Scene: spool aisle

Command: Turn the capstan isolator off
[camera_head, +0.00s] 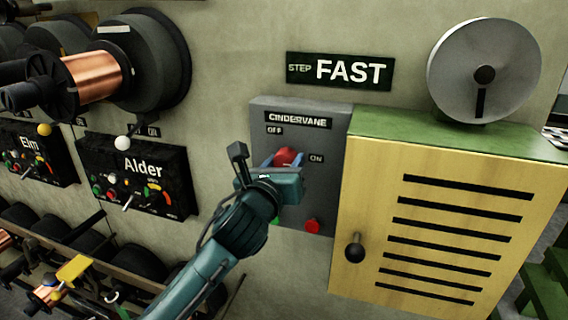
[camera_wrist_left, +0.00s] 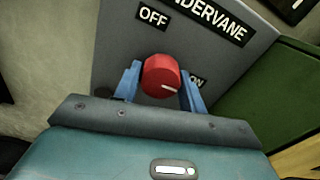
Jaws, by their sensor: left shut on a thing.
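A grey isolator box (camera_head: 263,130) on the wall is lettered CINDERVANE, with OFF at its upper left and ON at its right. I see no label reading capstan. Its red knob (camera_head: 286,153) also shows in the left wrist view (camera_wrist_left: 160,74), with a white mark pointing right, towards ON. My left gripper (camera_head: 284,159) is shut on the knob, one blue finger on each side. My gripper body hides the middle of the box in the head view. My right gripper is not in view.
A yellow cabinet (camera_head: 375,190) with a green top adjoins the box on the right. A red button (camera_head: 313,226) is below the knob. The Alder panel (camera_head: 142,176), with switches and a lever, is left of my arm. Copper spools (camera_head: 92,75) protrude at upper left.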

